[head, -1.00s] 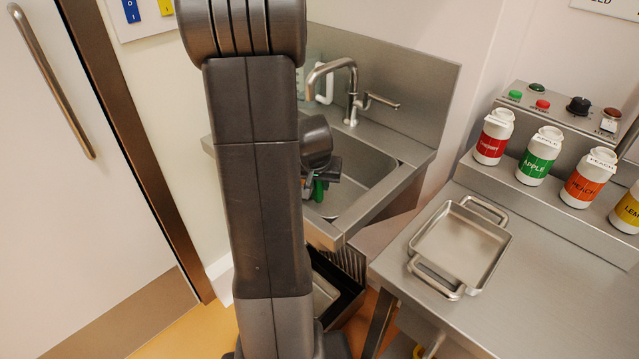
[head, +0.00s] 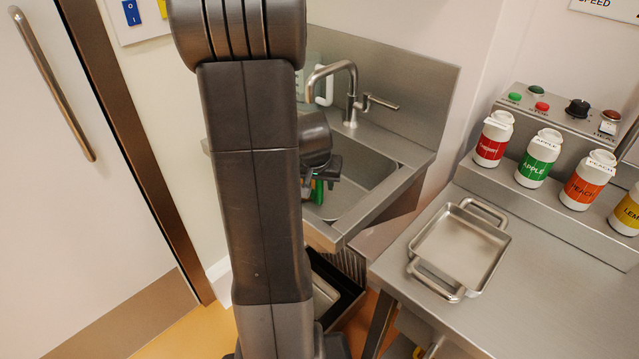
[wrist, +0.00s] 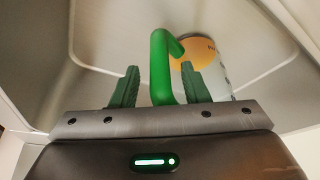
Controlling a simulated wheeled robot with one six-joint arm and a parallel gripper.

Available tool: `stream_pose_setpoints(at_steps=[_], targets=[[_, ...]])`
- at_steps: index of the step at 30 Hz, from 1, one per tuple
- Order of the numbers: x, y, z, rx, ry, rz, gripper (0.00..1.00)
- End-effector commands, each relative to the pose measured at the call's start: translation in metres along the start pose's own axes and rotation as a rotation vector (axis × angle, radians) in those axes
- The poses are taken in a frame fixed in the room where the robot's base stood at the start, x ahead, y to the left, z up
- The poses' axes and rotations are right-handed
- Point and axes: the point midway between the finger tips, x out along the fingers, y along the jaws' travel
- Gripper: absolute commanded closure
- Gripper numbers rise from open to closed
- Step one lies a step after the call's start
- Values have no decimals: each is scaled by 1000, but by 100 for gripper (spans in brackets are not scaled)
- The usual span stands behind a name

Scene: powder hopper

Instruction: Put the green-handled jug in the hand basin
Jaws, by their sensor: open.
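The green-handled jug shows best in the wrist view, where its bent green handle (wrist: 160,68) stands between my two finger pads. A pale cylinder with an orange face (wrist: 205,62) lies behind the handle's top and looks like the jug's body; the join is partly hidden. It is inside the steel hand basin (wrist: 100,35), which is also in the head view (head: 372,172). My gripper (wrist: 155,88) is open, with a gap between each pad and the handle. In the head view, my gripper (head: 320,182) is low in the basin, partly behind my arm.
A tap (head: 345,85) rises at the basin's back. To the right, a steel tray (head: 462,245) sits on the counter (head: 560,285), below several labelled bottles (head: 540,157). A dark bin (head: 345,290) stands below the basin. My arm hides the basin's left part.

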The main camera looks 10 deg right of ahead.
Motion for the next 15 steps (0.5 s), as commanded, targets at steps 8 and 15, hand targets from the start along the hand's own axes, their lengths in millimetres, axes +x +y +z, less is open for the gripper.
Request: stream_pose_setpoints(at_steps=[8,15], targets=[[-55,0,-1,0,5,-2,59],[-91,0,-1,-1,3,-2,59]])
